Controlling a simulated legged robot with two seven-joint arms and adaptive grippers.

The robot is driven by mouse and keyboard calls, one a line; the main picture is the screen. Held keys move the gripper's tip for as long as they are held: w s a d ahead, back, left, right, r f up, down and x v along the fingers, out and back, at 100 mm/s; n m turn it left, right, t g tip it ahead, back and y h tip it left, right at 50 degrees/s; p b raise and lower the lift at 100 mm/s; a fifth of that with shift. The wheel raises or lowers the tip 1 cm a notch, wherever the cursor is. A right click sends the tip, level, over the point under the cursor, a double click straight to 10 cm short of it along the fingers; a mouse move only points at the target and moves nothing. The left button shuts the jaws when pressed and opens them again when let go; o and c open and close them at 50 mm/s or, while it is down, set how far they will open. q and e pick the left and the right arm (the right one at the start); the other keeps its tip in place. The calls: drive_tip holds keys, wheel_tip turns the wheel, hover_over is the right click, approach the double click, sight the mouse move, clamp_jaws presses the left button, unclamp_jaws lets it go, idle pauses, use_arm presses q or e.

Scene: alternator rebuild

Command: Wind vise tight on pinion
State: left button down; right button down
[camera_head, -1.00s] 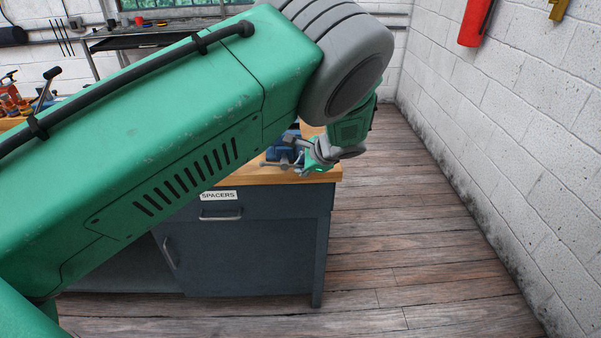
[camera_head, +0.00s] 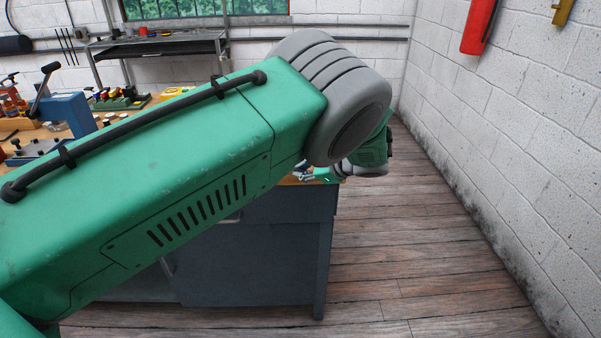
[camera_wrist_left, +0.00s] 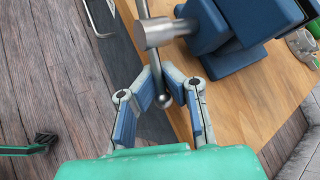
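The blue vise (camera_wrist_left: 235,30) is at the top right of the left wrist view, with its metal screw head (camera_wrist_left: 153,33) facing the bench edge. A metal handle bar (camera_wrist_left: 156,72) passes through that head and ends in a ball. My left gripper (camera_wrist_left: 160,80) has its blue finger pads on both sides of the bar, just above the ball, and looks shut on it. In the head view, my left gripper (camera_head: 305,174) shows small at the bench's right end; my arm hides the vise. No pinion can be made out. My right gripper is not in view.
The wooden bench top (camera_wrist_left: 255,95) sits on a dark cabinet (camera_head: 255,260). A blue press (camera_head: 65,110) and several small parts stand at its left. A dark side table (camera_head: 158,46) is behind. Wooden floor (camera_head: 420,270) is clear up to the white wall (camera_head: 520,150).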

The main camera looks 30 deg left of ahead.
use_arm(q)
drive_tip(key=shift+w+d+f, duration=0.1)
drive_tip(key=shift+d, duration=0.15)
drive_tip(key=c, duration=1.7)
unclamp_jaws()
drive_tip(key=shift+w+d+f, duration=0.1)
drive_tip(key=shift+d+r, duration=0.15)
drive_tip(key=shift+r, duration=0.1)
drive_tip(key=v, duration=1.1)
drive_tip(key=shift+d, duration=0.35)
